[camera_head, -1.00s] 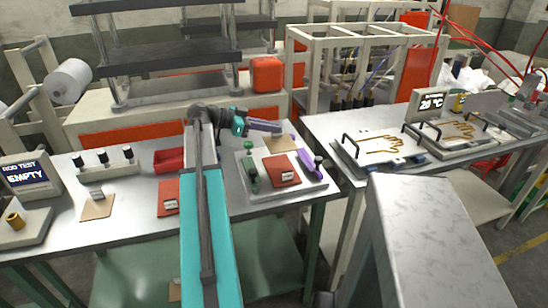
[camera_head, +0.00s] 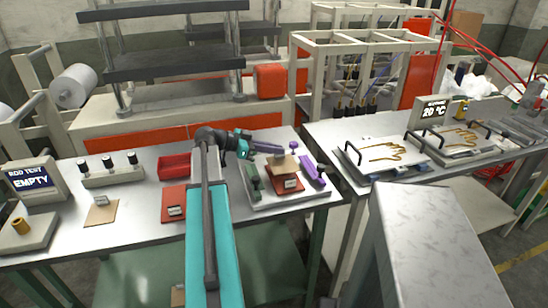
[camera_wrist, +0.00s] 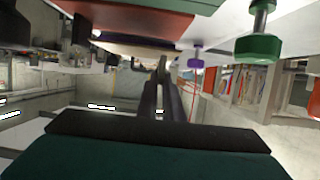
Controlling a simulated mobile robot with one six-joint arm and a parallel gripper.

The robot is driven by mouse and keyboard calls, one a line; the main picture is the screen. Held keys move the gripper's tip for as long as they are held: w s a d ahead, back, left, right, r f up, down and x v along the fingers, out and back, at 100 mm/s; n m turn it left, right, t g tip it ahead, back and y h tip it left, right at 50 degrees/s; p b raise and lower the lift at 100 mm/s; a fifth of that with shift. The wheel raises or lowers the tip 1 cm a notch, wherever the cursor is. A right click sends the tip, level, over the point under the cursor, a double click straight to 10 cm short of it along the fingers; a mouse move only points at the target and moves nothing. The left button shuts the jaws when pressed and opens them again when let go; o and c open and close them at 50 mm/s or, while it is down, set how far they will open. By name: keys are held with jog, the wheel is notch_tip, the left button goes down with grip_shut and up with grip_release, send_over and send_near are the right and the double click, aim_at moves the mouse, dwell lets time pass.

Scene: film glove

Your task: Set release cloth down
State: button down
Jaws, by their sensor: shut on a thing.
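My gripper (camera_head: 277,150) is over the tray on the bench and shut on a tan square sheet (camera_head: 284,166), which I take to be the release cloth. The sheet hangs level above or on a red square pad (camera_head: 287,186); I cannot tell if they touch. The pad lies on a pale tray (camera_head: 262,203) with green knobs at left and purple ones at right. In the wrist view the dark fingers (camera_wrist: 162,90) point away, with the red pad (camera_wrist: 125,20) and a green knob (camera_wrist: 258,48) near the top. The fingertips' grip is hard to make out there.
A red bin (camera_head: 175,167) stands left of my arm. Another red pad (camera_head: 174,203) and a tan square (camera_head: 101,211) with small clips lie to the left. A press stands behind. Plates with glove shapes (camera_head: 383,152) sit on the right bench.

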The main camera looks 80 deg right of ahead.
aim_at(275, 157)
jog(key=shift+f+p, duration=0.3)
jog(key=shift+f, duration=1.45)
jog(key=shift+f, duration=0.1)
jog(key=c, duration=1.9)
grip_release()
jog(key=shift+w+a+r, duration=0.2)
jog(key=shift+w+r, duration=0.05)
jog(key=shift+w, duration=0.3)
jog(key=b+v, duration=0.3)
jog(key=v, duration=0.8)
